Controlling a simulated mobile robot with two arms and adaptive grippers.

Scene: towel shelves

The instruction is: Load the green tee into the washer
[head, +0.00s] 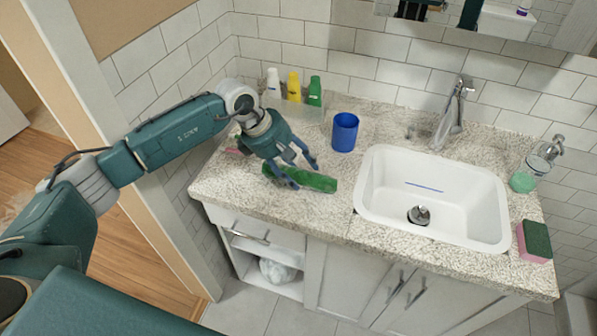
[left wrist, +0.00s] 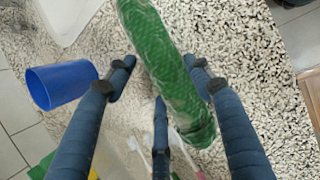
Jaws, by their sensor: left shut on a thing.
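A green rolled cloth-like piece (head: 315,181), which looks like the green tee, lies along the counter left of the sink. It also shows in the left wrist view (left wrist: 172,75), running between my fingers, with a textured surface. My left gripper (head: 300,172) is at its left part, reaching down from above, and is shut on it. The fingers show on both sides of it in the left wrist view (left wrist: 160,64). The green piece looks to be at or just above the counter; I cannot tell which. My right gripper is not in view. No washer is in view.
A blue cup (head: 345,132) stands behind the green piece, beside the white sink (head: 372,180). Several bottles (head: 294,86) stand at the back left. A soap dispenser (head: 525,177) and a sponge (head: 535,240) are at the right. Below is an open cabinet shelf (head: 290,291).

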